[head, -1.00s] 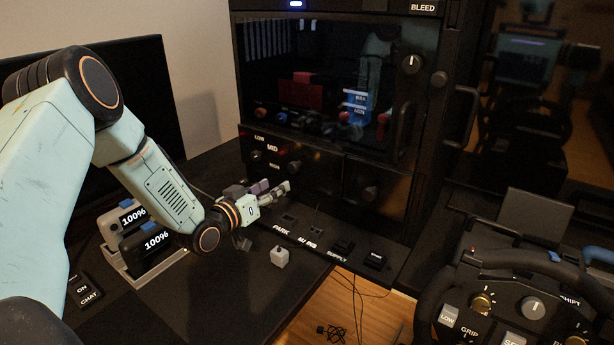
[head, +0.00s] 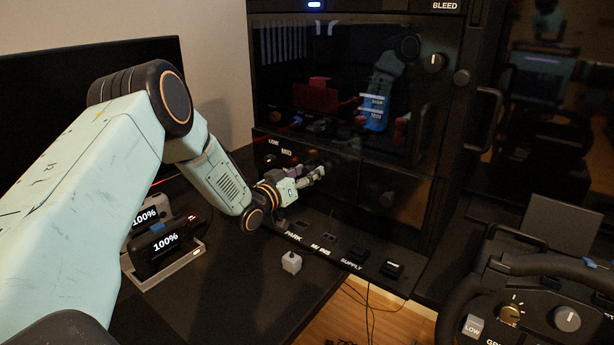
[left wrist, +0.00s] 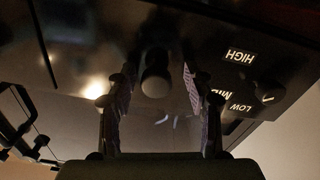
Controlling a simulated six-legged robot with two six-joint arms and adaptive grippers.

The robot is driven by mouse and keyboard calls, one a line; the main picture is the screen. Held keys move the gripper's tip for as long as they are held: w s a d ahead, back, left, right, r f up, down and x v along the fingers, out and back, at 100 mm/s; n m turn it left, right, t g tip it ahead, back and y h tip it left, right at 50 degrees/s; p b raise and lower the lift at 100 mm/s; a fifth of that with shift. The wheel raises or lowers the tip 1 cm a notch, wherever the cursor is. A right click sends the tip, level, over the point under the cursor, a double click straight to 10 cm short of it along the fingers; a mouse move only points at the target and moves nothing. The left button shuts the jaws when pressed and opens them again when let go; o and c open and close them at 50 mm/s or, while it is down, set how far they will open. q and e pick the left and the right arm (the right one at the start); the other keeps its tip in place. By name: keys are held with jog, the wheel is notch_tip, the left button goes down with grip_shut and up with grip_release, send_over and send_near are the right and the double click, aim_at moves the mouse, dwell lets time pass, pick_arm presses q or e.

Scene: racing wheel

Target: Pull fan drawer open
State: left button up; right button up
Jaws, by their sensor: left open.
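The fan drawer (head: 345,180) is a dark glossy front low in the black cabinet, with LOW and MID labels at its left in the head view. It looks closed. In the left wrist view its front shows upside down, with a LOW, MID, HIGH dial (left wrist: 268,92) and a round dark knob (left wrist: 155,80). My left gripper (head: 314,174) is at the drawer front. In the left wrist view its fingers (left wrist: 153,105) are apart, one on each side of the knob. I cannot tell whether they touch it. In the head view the gripper hides this knob. My right gripper is out of view.
Below is a ledge with switches (head: 355,252). A small grey cube (head: 291,262) stands on the dark table. Battery packs sit in a tray (head: 168,270) at left. A racing wheel (head: 540,310) is at lower right.

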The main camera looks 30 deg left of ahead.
pick_arm(q)
jog(key=shift+d+r, duration=0.25)
jog(key=shift+r, duration=0.05)
jog(key=shift+w+a+f, duration=0.15)
jog(key=shift+f, duration=0.05)
jog(key=shift+c, duration=0.9)
jog(key=shift+r, duration=0.1)
jog(key=c, duration=0.5)
grip_shut()
